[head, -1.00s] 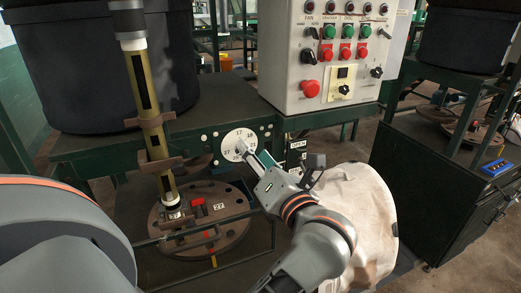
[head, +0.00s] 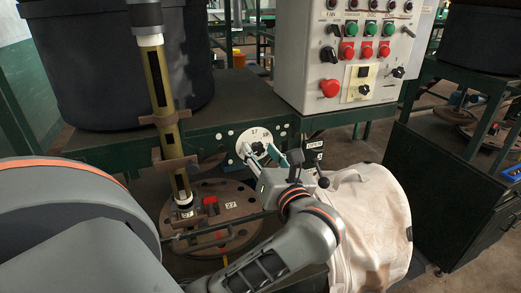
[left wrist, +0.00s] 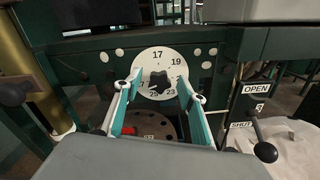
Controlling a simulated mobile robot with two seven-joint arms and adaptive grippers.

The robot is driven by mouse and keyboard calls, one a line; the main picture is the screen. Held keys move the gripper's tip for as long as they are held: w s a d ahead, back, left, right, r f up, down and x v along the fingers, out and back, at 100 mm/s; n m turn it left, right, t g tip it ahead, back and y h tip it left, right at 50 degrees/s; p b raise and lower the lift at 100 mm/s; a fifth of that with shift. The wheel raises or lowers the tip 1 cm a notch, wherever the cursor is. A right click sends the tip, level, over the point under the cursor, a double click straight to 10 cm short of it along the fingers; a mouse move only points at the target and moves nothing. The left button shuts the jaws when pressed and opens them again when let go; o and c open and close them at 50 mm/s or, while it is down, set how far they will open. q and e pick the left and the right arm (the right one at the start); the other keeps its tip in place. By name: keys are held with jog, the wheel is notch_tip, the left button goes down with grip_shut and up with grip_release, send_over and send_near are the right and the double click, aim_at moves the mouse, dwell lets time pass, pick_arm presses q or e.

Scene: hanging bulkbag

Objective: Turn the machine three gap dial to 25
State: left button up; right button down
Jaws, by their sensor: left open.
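The gap dial is a round white plate (left wrist: 176,60) with numbers around its rim and a black knob (left wrist: 158,82) at its centre. In the left wrist view 17, 19 and 23 can be read, with what looks like 25 at lower left. In the head view the dial plate (head: 246,136) sits on the green frame, partly hidden by my gripper. My left gripper (left wrist: 161,88) is open, its two teal-and-white fingers spread to either side of the knob. It also shows in the head view (head: 262,153). Whether a finger touches the knob is unclear. My right gripper is not in view.
A lever with a black ball (left wrist: 265,151) stands right of the dial, by OPEN and SHUT labels. A pale bag (head: 370,215) hangs below right. A yellow tube (head: 160,85) stands left. A grey control panel (head: 312,62) is above right.

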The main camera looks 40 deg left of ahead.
pick_arm(q)
jog(key=shift+a, duration=0.1)
jog(key=c, duration=1.1)
